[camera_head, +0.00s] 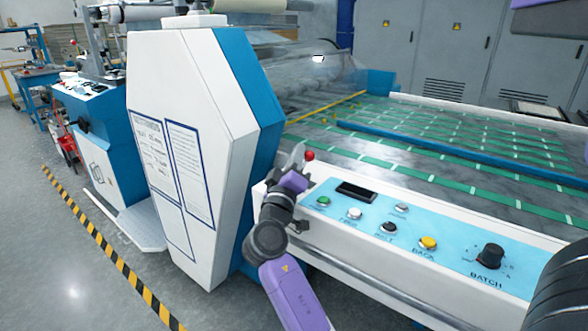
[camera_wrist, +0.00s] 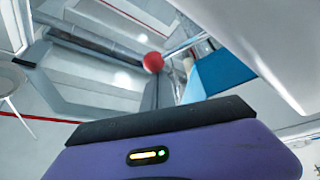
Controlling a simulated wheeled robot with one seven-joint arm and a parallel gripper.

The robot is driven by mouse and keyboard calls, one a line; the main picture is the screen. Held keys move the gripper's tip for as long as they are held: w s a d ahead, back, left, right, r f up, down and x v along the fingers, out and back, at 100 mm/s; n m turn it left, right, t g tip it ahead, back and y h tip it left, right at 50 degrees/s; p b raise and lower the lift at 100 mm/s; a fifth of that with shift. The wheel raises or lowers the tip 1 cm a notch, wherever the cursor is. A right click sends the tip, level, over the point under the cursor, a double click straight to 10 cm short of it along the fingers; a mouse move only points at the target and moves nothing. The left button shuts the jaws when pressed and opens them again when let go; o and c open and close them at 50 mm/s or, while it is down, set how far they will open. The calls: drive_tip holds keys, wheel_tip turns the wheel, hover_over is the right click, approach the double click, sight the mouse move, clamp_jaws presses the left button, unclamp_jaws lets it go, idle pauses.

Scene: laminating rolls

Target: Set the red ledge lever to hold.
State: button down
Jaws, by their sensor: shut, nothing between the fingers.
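The red ledge lever (camera_head: 309,155) shows in the head view as a small red ball knob at the back edge of the white control ledge, near its left end. My gripper (camera_head: 298,151) is shut and empty, just left of the knob in that view. I cannot tell whether it touches the knob. In the wrist view the red knob (camera_wrist: 153,62) is above the middle of my purple hand, with a thin pale rod running from it to the upper right. The lever's base and any position markings are hidden or too small to read.
The ledge's blue panel (camera_head: 455,257) carries several push buttons, a dark display (camera_head: 356,191) and a black batch knob (camera_head: 491,256). A tall white and blue cabinet (camera_head: 185,120) stands close on the left. A green-striped machine bed (camera_head: 450,135) lies behind the ledge.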

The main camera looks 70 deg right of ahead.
drive_tip(key=shift+s+f+m+b, duration=0.15)
drive_tip(key=shift+s+m+b, duration=0.2)
drive_tip(key=shift+b, duration=0.35)
